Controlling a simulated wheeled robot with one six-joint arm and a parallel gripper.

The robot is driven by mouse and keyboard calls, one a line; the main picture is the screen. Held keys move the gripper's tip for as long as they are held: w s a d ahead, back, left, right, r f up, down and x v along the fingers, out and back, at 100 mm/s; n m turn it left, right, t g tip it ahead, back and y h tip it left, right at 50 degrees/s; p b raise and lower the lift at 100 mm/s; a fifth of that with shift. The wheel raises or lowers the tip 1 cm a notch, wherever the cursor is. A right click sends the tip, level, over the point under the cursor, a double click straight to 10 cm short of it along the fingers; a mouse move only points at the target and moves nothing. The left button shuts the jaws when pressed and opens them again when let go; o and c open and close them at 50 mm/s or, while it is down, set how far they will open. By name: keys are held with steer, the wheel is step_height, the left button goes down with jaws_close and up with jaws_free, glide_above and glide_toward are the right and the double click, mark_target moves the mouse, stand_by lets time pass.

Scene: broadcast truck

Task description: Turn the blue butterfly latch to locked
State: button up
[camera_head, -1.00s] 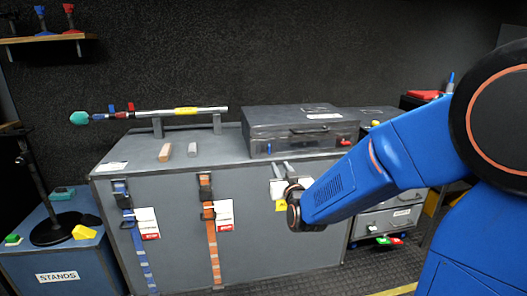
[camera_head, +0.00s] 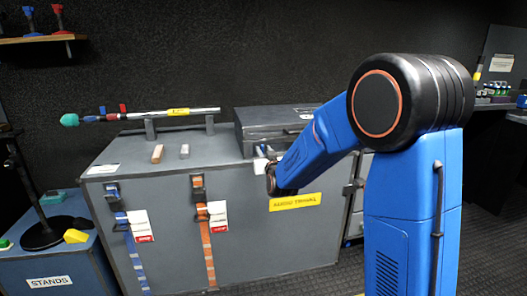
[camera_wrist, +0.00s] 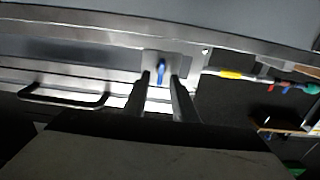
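The blue butterfly latch (camera_wrist: 161,68) sits on a bright metal plate on the front of the dark case (camera_head: 262,115). In the wrist view it looks like a narrow blue tab lined up along the fingers. My gripper (camera_wrist: 160,80) is open, with one finger on each side of the latch. I cannot tell whether either finger touches it. In the head view the latch is hidden behind my arm, and my fingers are mostly hidden.
The case lies on a grey cabinet (camera_head: 250,235) with orange (camera_head: 205,235) and blue straps on its front. The case handle (camera_wrist: 62,102) shows left of my fingers in the wrist view. A boom pole (camera_head: 170,112) rests on stands at left. The floor at right is clear.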

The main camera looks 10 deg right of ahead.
steer(key=shift+w, duration=0.65)
steer(key=shift+c, duration=0.6)
jaws_close()
